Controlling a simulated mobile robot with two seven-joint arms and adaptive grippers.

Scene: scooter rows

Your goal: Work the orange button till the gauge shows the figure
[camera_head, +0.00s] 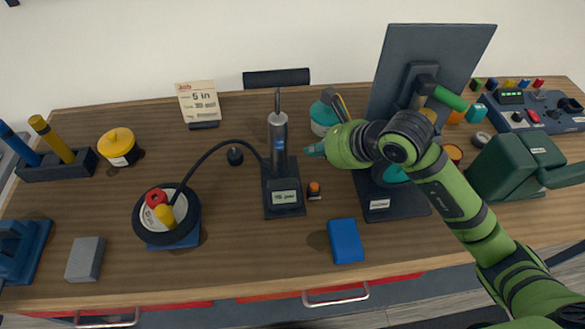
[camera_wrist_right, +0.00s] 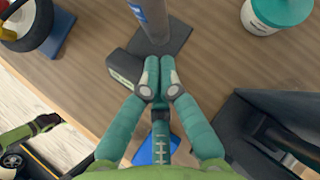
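The orange button (camera_head: 314,187) sits on a small dark block just right of the pump base. The pump (camera_head: 278,140) stands upright, and its gauge (camera_head: 285,197) has a lit display with a figure too small to read surely. A card (camera_head: 198,100) at the back carries a figure that looks like "5 in". My right gripper (camera_head: 314,150) is above the table, behind the button and apart from it. The right wrist view shows its fingers (camera_wrist_right: 160,66) together with nothing between them; the button is not visible there. My left gripper is not in view.
A black hose runs from the pump to a small wheel (camera_head: 168,214) on a blue stand. A blue box (camera_head: 345,240) lies in front of the button. A dark stand with an upright panel (camera_head: 430,60) is to the right.

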